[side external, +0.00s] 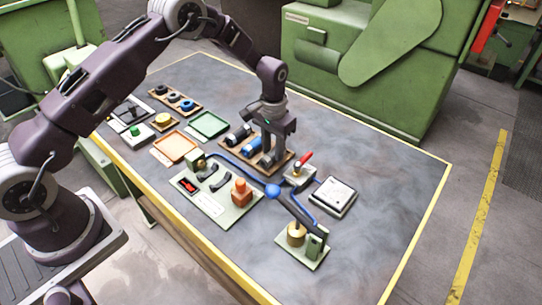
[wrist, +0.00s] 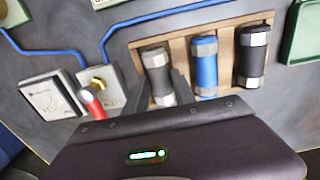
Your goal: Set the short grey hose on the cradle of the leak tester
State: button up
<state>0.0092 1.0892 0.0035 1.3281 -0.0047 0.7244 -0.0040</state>
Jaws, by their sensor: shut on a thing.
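The short grey hose (wrist: 158,75), with pale metal end fittings, lies in the leftmost slot of a wooden rack (wrist: 178,52) in the wrist view. My gripper (wrist: 163,88) is shut on it, one finger on each side. In the side view my gripper (side external: 271,157) points down at the near end of the rack; it partly hides the hose. A pale green plate (side external: 215,205) with two black curved saddles (side external: 215,177), a red switch and an orange block looks like the leak tester with its cradle. No hose rests on the saddles.
A blue hose (wrist: 205,68) and a black hose (wrist: 251,55) lie beside the grey one. A red-handled valve (side external: 299,172), a gauge box (side external: 333,196) and blue tubing are close by. A plate with a brass cylinder (side external: 296,235) stands nearer. The table's right side is clear.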

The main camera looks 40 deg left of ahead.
aim_at(273, 151)
jog(key=shift+r, duration=0.1)
jog(key=shift+r, duration=2.45)
jog(key=s+a+r+n+g, duration=0.15)
jog(key=s+a+n, duration=0.25)
jog(key=s+n, duration=0.45)
jog(key=s+a+r+n, duration=0.3)
jog(key=s+n, duration=0.5)
jog(key=n, duration=0.2)
jog(key=shift+m, duration=0.25)
jog(key=shift+w+f, duration=0.15)
jog(key=shift+f, duration=1.95)
jog(key=shift+w+f, duration=0.15)
jog(key=shift+f, duration=1.9)
jog(key=o, duration=1.2)
jog(key=shift+r, duration=0.1)
